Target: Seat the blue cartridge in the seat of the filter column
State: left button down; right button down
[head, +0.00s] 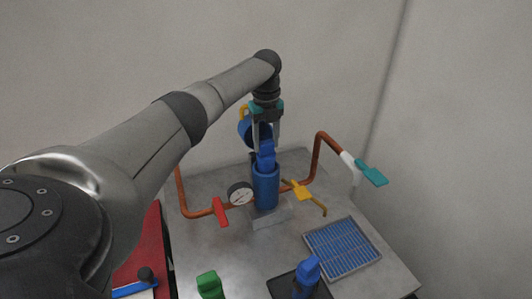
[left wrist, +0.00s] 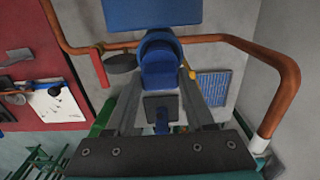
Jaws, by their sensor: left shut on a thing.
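The filter column (head: 266,190) is a blue upright cylinder on a grey block on the metal table. My left gripper (head: 266,138) points down just above it, shut on the blue cartridge (head: 266,156). The cartridge's top shows at the column's mouth, roughly in line with it. Its lower part is hidden, so I cannot tell how deep it sits. In the left wrist view the cartridge (left wrist: 160,75) is between the fingers, overlapping the round blue rim (left wrist: 160,38). My right gripper is not in view.
Copper pipes (head: 318,160) flank the column, with red (head: 220,212), yellow (head: 300,190) and teal (head: 372,174) handles. A gauge (head: 240,194) is left of the column. A blue-slatted panel (head: 342,247) lies at right. Another blue piece (head: 307,270) and a green one (head: 209,285) stand in front.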

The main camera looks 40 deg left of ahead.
aim_at(266, 153)
pick_arm(q)
notch_tip(266, 153, down, 4)
jog(key=shift+r, duration=0.1)
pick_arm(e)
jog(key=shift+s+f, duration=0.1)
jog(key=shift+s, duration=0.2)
pick_arm(q)
jog(key=shift+f, duration=0.3)
jog(key=shift+c, duration=1.3)
grip_release()
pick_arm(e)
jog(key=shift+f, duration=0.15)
pick_arm(q)
jog(key=shift+r, duration=0.1)
